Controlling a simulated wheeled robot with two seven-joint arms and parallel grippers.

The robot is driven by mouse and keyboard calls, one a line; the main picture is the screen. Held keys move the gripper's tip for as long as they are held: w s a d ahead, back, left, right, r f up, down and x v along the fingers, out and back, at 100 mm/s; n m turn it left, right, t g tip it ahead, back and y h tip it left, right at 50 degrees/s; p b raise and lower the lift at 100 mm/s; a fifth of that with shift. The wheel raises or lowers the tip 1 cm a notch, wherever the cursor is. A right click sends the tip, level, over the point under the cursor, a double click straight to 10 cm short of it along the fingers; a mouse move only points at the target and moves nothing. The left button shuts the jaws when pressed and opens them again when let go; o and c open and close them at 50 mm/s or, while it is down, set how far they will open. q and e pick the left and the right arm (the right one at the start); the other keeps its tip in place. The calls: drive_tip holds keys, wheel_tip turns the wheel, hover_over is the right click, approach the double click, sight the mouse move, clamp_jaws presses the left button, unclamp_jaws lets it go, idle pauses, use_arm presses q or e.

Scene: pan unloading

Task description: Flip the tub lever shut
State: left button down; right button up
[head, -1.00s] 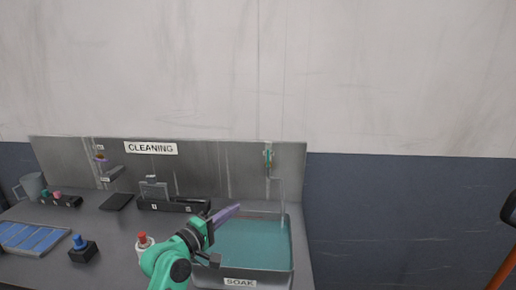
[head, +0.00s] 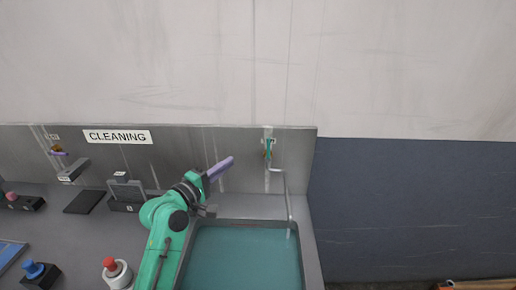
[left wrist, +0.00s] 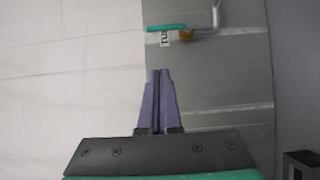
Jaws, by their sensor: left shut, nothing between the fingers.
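The tub lever (head: 269,149) is a small green handle on the grey back panel, above the tub, and points up and down in the head view. The left wrist view shows the teal lever (left wrist: 166,27) near the top, beside a brass-coloured fitting and a partly cut-off label. My left gripper (head: 221,168) has purple fingers pressed together with nothing between them. It is left of the lever and a little lower in the head view, apart from it. The fingertips (left wrist: 160,72) point toward the lever in the wrist view, with a gap. My right gripper is not in view.
The tub (head: 312,262) of teal water sits below the lever, with a thin bent spout (head: 288,195) over it. A red-topped button (head: 110,264) and a blue-topped one (head: 34,270) stand left on the counter. A CLEANING sign (head: 117,136) is on the panel.

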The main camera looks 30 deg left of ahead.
sight(268, 149)
use_arm(q)
drive_tip(key=w+d, duration=0.4)
drive_tip(key=w, duration=0.7)
drive_tip(key=shift+w, duration=0.3)
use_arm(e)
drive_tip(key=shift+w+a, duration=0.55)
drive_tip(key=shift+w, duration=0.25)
use_arm(q)
drive_tip(key=shift+a, duration=0.1)
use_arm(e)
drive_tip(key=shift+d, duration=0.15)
